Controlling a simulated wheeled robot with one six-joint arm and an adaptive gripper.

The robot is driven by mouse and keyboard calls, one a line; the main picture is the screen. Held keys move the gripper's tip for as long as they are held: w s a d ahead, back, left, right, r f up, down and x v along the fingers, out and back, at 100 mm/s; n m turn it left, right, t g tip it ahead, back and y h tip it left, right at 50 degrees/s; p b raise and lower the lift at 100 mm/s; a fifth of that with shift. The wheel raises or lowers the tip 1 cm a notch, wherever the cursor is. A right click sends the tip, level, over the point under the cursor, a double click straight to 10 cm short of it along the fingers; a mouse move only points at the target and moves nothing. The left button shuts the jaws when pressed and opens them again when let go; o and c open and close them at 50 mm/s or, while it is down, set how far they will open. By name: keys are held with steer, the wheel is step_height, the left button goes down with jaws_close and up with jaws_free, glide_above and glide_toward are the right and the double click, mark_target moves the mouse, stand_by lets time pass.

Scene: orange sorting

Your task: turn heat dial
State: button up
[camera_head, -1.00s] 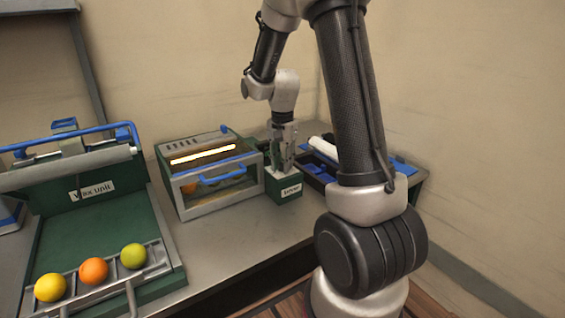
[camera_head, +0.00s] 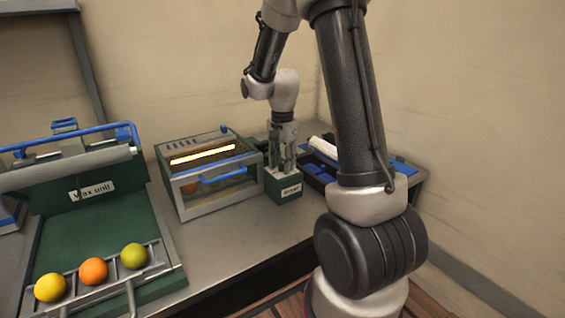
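A small green control box (camera_head: 285,197) with a white label stands on the bench beside the glass-fronted heating unit (camera_head: 190,208). My gripper (camera_head: 284,167) points down onto the top of this box, with its fingers at or just above it. The fingers cover the box top, so I cannot see a dial there, nor whether the fingers are closed on one. The heating unit has a glowing bar at its top, a blue front handle (camera_head: 222,176) and fruit visible inside.
At the left stands the green wax unit (camera_head: 120,225), with a yellow, an orange and a green fruit on its front rack. A dark tray with blue parts (camera_head: 318,170) lies right of the control box. The bench (camera_head: 215,245) is clear in front.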

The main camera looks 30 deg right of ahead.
stand_by(0.3)
step_height(320, 180, up, 12)
stand_by(0.4)
stand_by(0.4)
steer(key=s+a+r+n+t, duration=0.2)
steer(key=s+n, duration=0.4)
steer(key=s, duration=0.6)
steer(key=s+a+r+n+t, duration=0.2)
steer(key=s+n, duration=0.5)
steer(key=s, duration=0.4)
steer(key=shift+s+a+r, duration=0.4)
steer(key=shift+a+r, duration=0.15)
steer(key=shift+r, duration=0.3)
